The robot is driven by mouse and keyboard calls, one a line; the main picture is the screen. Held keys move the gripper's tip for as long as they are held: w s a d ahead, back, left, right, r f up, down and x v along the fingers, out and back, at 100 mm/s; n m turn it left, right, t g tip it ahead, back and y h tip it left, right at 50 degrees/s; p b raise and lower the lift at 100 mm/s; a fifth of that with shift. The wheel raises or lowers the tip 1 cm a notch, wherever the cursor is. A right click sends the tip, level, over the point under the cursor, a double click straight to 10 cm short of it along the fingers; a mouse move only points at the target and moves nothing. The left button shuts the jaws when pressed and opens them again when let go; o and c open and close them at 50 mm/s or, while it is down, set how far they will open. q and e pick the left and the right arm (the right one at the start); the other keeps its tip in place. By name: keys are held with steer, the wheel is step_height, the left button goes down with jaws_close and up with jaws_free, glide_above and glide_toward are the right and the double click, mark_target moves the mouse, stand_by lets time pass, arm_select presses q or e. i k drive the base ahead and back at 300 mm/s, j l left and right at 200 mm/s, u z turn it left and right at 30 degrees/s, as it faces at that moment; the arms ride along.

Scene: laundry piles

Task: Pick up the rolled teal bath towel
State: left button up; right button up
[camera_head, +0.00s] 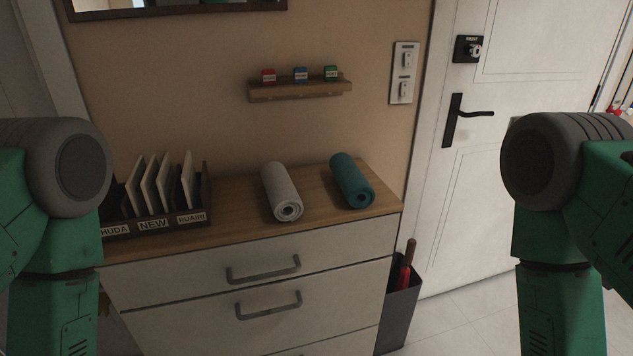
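The rolled teal bath towel (350,180) lies on the wooden top of a white dresser (240,227), near its right end. Its spiral end faces me, and it points away toward the wall. A rolled light grey towel (280,190) lies to its left, with a gap between them. My two green and grey arms show at the left and right edges of the view, both apart from the dresser top. Neither of my grippers is in view.
A dark rack (160,225) with upright panels and name labels stands on the dresser's left end. A small wall shelf (300,90) with several little boxes hangs above the towels. A dark bin (400,315) stands right of the dresser, near a white door (520,190). The dresser top's front strip is clear.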

mark_target(358, 192)
steer(key=i+l+u, duration=0.1)
steer(key=l+u, duration=0.15)
steer(key=u, duration=0.15)
steer(key=i+l+u, duration=0.1)
steer(key=l+u, duration=0.15)
steer(key=u, duration=0.2)
steer(key=l+u, duration=0.4)
steer(key=i+j, duration=0.05)
steer(key=j, duration=0.05)
